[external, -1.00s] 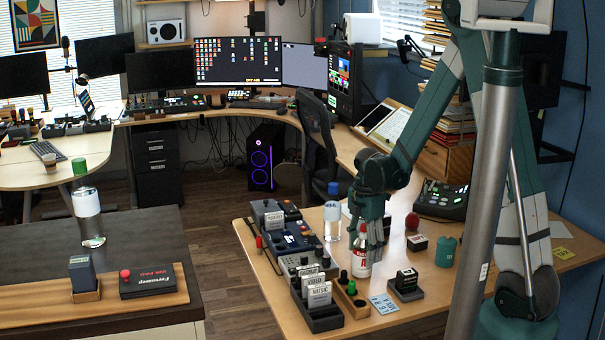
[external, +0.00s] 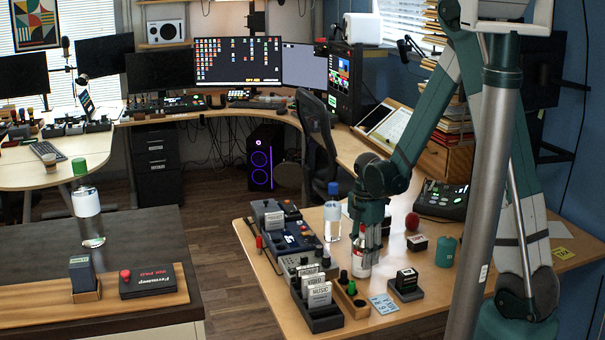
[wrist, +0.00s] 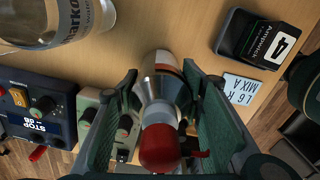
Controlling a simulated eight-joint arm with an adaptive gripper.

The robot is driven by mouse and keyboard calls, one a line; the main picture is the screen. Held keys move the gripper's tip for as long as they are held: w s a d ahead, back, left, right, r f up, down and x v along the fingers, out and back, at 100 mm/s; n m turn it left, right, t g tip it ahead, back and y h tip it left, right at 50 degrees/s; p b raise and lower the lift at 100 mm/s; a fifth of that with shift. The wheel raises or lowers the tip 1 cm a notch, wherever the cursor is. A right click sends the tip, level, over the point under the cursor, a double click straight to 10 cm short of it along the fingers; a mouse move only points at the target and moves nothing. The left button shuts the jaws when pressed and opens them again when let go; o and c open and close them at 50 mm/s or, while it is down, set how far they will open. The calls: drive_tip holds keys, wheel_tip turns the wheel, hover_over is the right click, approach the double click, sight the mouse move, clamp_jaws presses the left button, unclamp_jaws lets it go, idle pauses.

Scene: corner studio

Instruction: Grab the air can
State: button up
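The air can (external: 361,263) is a small white-and-red can standing upright on the wooden desk. In the wrist view the can (wrist: 163,88) shows from above, with a rounded red top and a small red nozzle towards the camera. My gripper (external: 368,250) points down around the upper part of the can. The fingers hide part of the can in the external view.
A clear bottle with a blue cap (external: 332,218) stands close to the left of my gripper. A control panel (external: 300,243) and card holders (external: 318,296) lie to the left. A black block on a stand (external: 406,284) and a pale card (external: 384,303) are at the right front.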

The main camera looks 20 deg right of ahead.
sight(365, 226)
drive_tip(key=c, duration=0.3)
drive_tip(key=shift+r, duration=0.1)
drive_tip(key=shift+r+p, duration=0.95)
drive_tip(key=shift+r, duration=4)
drive_tip(key=shift+d, duration=0.1)
